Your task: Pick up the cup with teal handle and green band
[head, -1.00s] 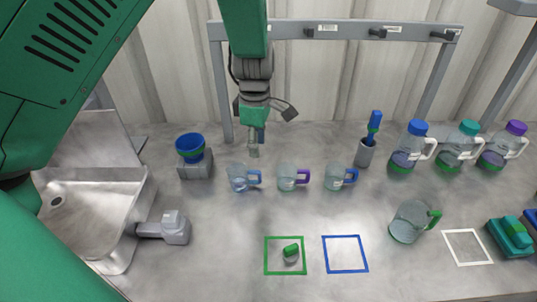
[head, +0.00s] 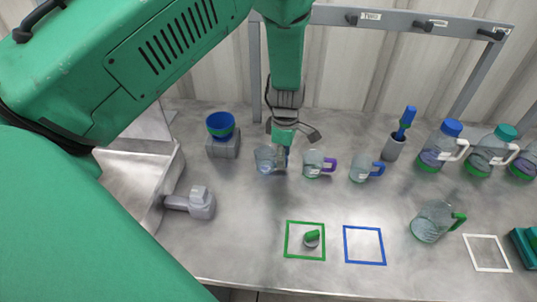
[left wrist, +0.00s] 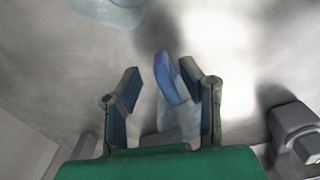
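Three clear cups stand in a row. The left cup (head: 265,160) is partly covered by my left gripper (head: 282,160); the middle cup (head: 312,165) has a purple handle and the right cup (head: 360,169) a blue one. I cannot make out a teal handle with a green band on any cup. In the left wrist view my left gripper (left wrist: 163,100) is open, with a blue-violet handle (left wrist: 170,80) of a clear cup (left wrist: 181,118) between its fingers; contact is unclear. My right gripper is not in view.
A sink (head: 120,185) and grey faucet (head: 200,203) are at left, with a blue bowl (head: 221,125) on a grey block. Green (head: 305,223) and blue (head: 364,245) squares mark the front.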

